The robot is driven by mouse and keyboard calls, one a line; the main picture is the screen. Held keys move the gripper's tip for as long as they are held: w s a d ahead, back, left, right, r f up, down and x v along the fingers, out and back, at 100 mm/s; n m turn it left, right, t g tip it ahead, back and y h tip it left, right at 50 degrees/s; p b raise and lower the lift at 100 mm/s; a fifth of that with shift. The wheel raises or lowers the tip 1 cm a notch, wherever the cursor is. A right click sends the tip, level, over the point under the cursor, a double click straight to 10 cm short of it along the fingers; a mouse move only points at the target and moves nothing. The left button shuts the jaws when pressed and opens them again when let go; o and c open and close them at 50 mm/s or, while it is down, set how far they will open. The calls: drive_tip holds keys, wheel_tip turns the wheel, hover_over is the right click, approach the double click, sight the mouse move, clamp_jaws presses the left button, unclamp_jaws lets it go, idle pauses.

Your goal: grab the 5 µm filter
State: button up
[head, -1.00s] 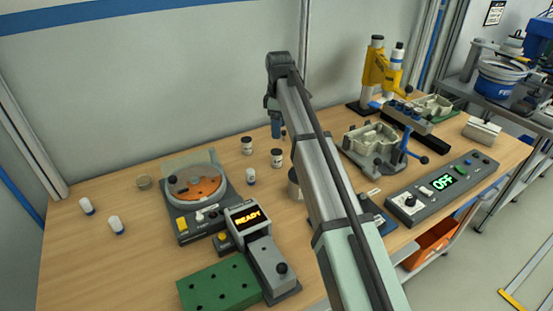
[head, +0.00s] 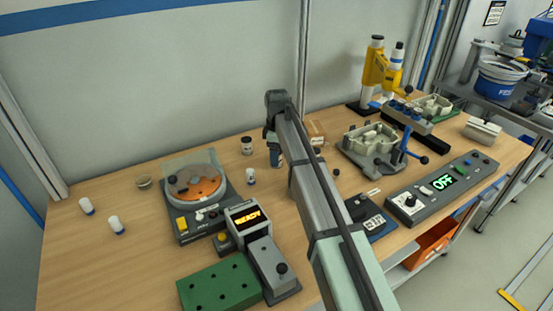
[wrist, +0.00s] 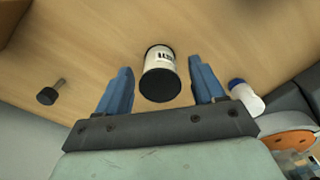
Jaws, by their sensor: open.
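A white canister (wrist: 160,58) with a black end and a dark printed label stands between my gripper's fingers in the wrist view; its label is too small to read, so I cannot confirm it is the 5 µm filter. My gripper (wrist: 160,70) is open, with one blue finger on each side of the canister and visible gaps. In the head view my gripper (head: 275,158) is low over the table and largely hides the canister. A similar labelled canister (head: 247,145) stands just behind and to the left.
The orange-disc device (head: 197,188) is to the left. A clamp fixture (head: 372,147) stands to the right.

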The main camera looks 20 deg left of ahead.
drive_tip(key=shift+f, duration=0.8)
drive_tip(key=shift+c, duration=0.4)
drive_tip(key=c, duration=1)
drive_tip(key=shift+o, duration=0.2)
